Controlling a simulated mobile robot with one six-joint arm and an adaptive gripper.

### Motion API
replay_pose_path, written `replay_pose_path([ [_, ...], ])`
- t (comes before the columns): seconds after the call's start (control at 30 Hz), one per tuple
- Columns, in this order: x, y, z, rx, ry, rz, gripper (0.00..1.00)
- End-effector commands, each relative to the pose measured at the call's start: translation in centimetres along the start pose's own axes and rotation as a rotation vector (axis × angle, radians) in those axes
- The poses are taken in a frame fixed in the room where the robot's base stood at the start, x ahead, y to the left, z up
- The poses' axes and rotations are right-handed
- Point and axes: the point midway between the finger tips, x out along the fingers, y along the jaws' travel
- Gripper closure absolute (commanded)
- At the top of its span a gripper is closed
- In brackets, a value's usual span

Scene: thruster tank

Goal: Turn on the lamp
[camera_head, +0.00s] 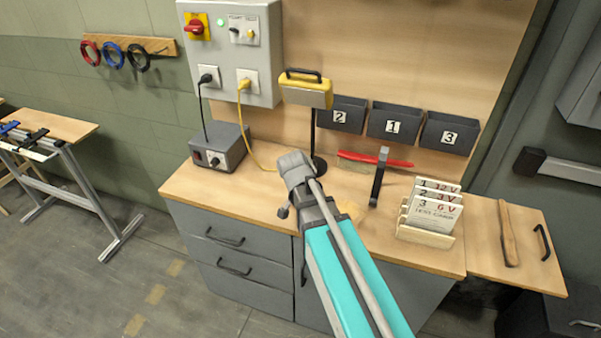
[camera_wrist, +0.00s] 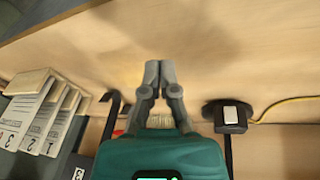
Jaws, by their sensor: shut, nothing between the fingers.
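The lamp (camera_head: 305,92) has a yellow head on a thin black post, standing on the wooden workbench. A yellow cord (camera_head: 259,150) runs from the lamp to a wall socket. In the wrist view the black lamp base (camera_wrist: 214,113) shows at the right, with a pale rectangular switch (camera_wrist: 231,115) on a small dark box. My gripper (camera_wrist: 158,66) is shut and empty over the bench, left of the switch in that view and apart from it. In the head view my wrist stands in front of the lamp; my fingertips cannot be made out there.
A wall panel (camera_head: 265,70) carries a red rotary switch, a lit green light and sockets. A grey power box (camera_head: 220,147) stands at left.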

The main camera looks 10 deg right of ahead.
Motion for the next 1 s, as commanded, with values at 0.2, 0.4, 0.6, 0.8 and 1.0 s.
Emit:
replay_pose_path([
  [0.2, -1.1, -2.2, -1.2, 0.207, 0.07, 0.025, 1.0],
  [0.4, -2.1, -4.1, -2.0, 0.402, 0.141, 0.031, 1.0],
  [0.6, -3.2, -6.1, -2.8, 0.596, 0.214, 0.02, 1.0],
  [0.8, -4.4, -8.1, -3.4, 0.788, 0.287, -0.01, 1.0],
  [1.0, -5.7, -10.2, -3.9, 0.973, 0.356, -0.057, 1.0],
])
